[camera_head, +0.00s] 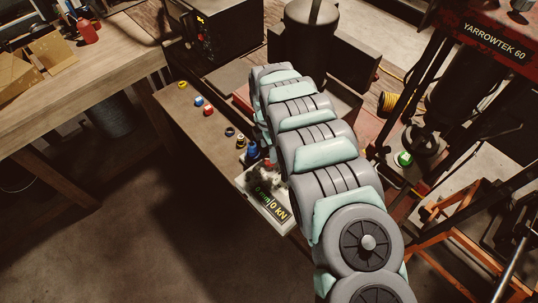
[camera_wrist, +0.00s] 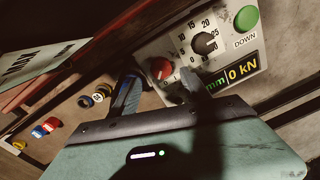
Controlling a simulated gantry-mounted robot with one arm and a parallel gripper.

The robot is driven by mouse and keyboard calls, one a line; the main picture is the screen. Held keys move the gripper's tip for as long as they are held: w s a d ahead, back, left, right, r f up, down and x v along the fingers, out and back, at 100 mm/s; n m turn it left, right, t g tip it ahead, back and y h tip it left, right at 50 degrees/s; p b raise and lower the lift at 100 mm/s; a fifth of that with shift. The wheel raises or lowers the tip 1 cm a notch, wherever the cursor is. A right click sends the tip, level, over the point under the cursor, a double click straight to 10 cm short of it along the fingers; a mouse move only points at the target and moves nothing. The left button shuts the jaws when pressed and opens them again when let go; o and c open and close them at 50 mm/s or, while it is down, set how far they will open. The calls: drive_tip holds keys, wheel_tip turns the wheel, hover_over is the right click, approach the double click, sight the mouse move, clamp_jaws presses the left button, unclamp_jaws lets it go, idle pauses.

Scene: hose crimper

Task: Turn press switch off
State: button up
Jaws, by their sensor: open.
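The press control panel (camera_wrist: 222,68) fills the upper right of the wrist view. It carries a red knob (camera_wrist: 161,68), a black dial (camera_wrist: 205,43) with a number scale, a green DOWN button (camera_wrist: 246,19) and a display (camera_wrist: 240,73) reading 0 kN. My gripper (camera_wrist: 160,84) is open and empty, its dark fingers apart on either side below the red knob. I cannot tell whether a finger touches the panel. In the head view the panel (camera_head: 272,205) is partly hidden beside my arm.
Several small coloured rings and fittings (camera_wrist: 46,127) lie on the bench left of the panel. In the head view the bench (camera_head: 195,125) stands beside a wooden table (camera_head: 75,75) on the left. A red press frame (camera_head: 492,42) marked YARROWTEK 60 stands at the right.

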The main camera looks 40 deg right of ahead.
sight(268, 158)
drive_tip(key=shift+r+b, duration=0.3)
drive_tip(key=shift+r, duration=2.6)
